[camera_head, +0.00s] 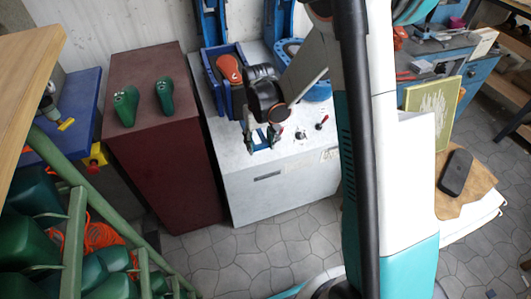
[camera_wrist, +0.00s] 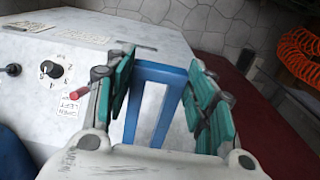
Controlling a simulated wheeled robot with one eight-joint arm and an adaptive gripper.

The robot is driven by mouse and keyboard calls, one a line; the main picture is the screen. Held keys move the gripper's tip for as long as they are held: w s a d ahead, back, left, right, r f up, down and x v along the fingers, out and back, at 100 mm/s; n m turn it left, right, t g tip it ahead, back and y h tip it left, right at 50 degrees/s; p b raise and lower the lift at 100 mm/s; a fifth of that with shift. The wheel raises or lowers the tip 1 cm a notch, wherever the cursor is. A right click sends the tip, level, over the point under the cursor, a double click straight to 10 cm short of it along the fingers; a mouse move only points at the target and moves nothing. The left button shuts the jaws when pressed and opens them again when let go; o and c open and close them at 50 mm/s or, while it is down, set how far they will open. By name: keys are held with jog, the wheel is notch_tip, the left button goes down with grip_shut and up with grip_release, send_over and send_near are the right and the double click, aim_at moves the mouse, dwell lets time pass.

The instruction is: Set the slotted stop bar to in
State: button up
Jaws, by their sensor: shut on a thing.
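A blue slotted bar (camera_wrist: 160,72) shows between the gripper fingers in the wrist view, above the light top of the machine cabinet (camera_head: 232,158). It looks like the stop bar, with a long open slot between its two sides. My gripper (camera_wrist: 163,98) has teal pads on both sides of the bar and is shut on it. In the head view my gripper (camera_head: 262,138) is low over the front left of the cabinet top. The bar is mostly hidden there by the gripper, and I cannot read its in or out setting.
A black numbered knob (camera_wrist: 50,70) and a small red-tipped lever (camera_wrist: 79,96) are on the cabinet top beside the gripper. A blue bin (camera_head: 213,76) holds an orange form. Green forms (camera_head: 125,105) stand on the dark red cabinet (camera_head: 150,75) at left. Tiled floor lies in front.

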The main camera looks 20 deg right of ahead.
jog(key=shift+w, duration=1.5)
jog(key=shift+r, duration=0.1)
jog(key=o, duration=1.5)
jog(key=shift+w, duration=0.1)
notch_tip(320, 180, up, 12)
jog(key=shift+f, duration=0.1)
